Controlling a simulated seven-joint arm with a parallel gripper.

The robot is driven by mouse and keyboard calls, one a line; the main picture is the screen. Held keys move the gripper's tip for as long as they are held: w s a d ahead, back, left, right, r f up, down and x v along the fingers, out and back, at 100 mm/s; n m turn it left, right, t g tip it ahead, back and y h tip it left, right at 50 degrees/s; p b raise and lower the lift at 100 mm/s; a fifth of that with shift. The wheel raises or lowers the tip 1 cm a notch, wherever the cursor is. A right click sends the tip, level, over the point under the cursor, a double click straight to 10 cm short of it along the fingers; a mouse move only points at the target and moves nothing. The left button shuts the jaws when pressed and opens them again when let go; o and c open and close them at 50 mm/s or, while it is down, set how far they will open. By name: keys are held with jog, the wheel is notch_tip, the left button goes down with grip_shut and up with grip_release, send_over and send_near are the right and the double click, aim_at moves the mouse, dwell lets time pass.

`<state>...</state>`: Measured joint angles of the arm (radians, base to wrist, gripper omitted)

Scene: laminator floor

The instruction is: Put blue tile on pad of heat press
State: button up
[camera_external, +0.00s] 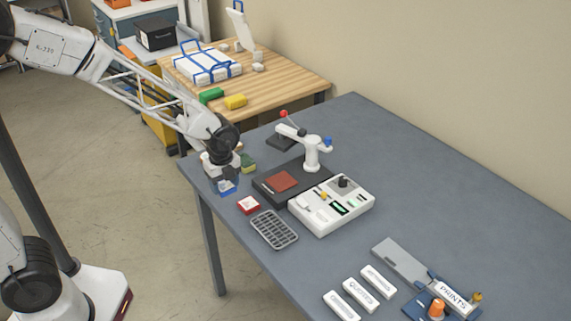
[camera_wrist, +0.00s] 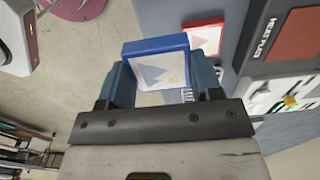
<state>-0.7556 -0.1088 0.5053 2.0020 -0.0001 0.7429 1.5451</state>
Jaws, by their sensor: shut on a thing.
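The blue tile (camera_wrist: 157,66) has a blue rim and a pale face with a triangle picture. My gripper (camera_wrist: 162,82) is shut on it, with one finger on each side. In the external view the blue tile (camera_external: 226,187) shows just below my gripper (camera_external: 222,176), near the table's left corner. I cannot tell from these views how high it is above the table. The heat press (camera_external: 265,187) is to the right of my gripper, with a reddish-brown pad (camera_external: 281,181) on its dark base. The pad also shows at the right of the wrist view (camera_wrist: 296,36).
A red tile (camera_external: 248,205) lies in front of the press, and it shows in the wrist view (camera_wrist: 205,38). The press arm (camera_external: 311,150) stands beside the pad. A grey grid tray (camera_external: 274,229) lies in front of the white control box (camera_external: 335,208).

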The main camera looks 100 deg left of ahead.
jog(key=w, duration=0.2)
jog(key=w+a+r, duration=0.1)
jog(key=shift+w, duration=0.15)
send_over(282, 181)
jog(key=shift+d+f, duration=0.1)
jog(key=shift+f, duration=0.65)
dwell(0.4)
jog(key=shift+f, duration=1.75)
jog(key=shift+f, duration=0.15)
jog(key=o, duration=1)
jog(key=shift+c, duration=0.2)
